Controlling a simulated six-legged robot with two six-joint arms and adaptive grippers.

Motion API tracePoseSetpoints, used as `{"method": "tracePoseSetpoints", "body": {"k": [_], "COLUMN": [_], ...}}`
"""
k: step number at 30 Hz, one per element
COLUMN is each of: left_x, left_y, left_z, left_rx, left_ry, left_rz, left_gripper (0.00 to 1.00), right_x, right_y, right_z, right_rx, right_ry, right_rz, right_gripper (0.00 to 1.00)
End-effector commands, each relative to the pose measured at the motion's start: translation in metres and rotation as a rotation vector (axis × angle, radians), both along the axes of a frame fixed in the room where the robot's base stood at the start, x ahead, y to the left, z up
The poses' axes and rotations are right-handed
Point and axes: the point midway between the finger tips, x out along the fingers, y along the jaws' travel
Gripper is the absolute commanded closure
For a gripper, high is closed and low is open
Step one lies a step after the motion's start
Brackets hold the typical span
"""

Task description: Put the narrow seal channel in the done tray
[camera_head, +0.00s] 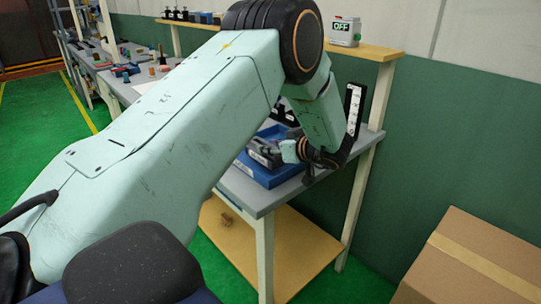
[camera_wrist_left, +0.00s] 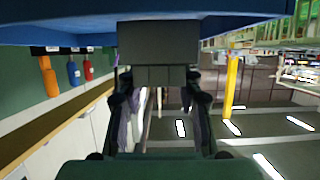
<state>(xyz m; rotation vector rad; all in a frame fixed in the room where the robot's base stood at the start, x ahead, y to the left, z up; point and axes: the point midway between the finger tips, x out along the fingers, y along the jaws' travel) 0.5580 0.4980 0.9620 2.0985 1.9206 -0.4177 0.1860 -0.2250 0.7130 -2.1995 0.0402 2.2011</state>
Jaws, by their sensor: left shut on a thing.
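My left gripper (camera_wrist_left: 158,95) is shut on a dark grey block-like piece (camera_wrist_left: 158,45), which I take to be the narrow seal channel. In the wrist view the piece lies across the fingertips, with blue tray surfaces close behind it. In the head view my left gripper (camera_head: 288,151) is at the right side of a blue tray (camera_head: 262,176) on the grey table, and grey parts (camera_head: 265,152) show at the tray. My wrist and arm hide much of the tray, and I cannot tell whether the piece touches it. My right gripper is not in view.
The grey table (camera_head: 257,201) ends close in front of the tray. A wooden shelf (camera_head: 372,52) above it carries a box reading OFF (camera_head: 344,31). A cardboard box (camera_head: 475,262) stands at the lower right. Further benches with small items are at the back left.

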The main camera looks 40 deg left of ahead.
Motion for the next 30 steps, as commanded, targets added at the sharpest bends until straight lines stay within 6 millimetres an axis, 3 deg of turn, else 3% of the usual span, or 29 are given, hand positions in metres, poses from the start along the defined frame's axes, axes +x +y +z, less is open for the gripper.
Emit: {"method": "tracePoseSetpoints", "body": {"k": [4,15,16,23,30], "left_x": [0.0,0.0,0.0,0.0,0.0], "left_y": [0.001,0.003,0.003,0.003,0.002], "left_z": [-0.022,-0.026,-0.026,-0.026,-0.026], "left_rx": [0.001,0.001,0.0,0.0,0.0], "left_ry": [0.003,0.0,0.0,0.001,0.001], "left_rz": [-0.001,0.0,0.0,0.0,0.0], "left_gripper": [1.0,1.0,0.62,0.43,0.42], "right_x": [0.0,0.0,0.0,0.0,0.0], "right_y": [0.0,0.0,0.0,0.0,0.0], "right_z": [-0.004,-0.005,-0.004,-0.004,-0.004], "right_rx": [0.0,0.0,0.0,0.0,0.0], "right_ry": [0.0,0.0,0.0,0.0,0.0], "right_rz": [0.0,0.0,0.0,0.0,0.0], "right_gripper": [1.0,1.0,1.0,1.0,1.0]}}
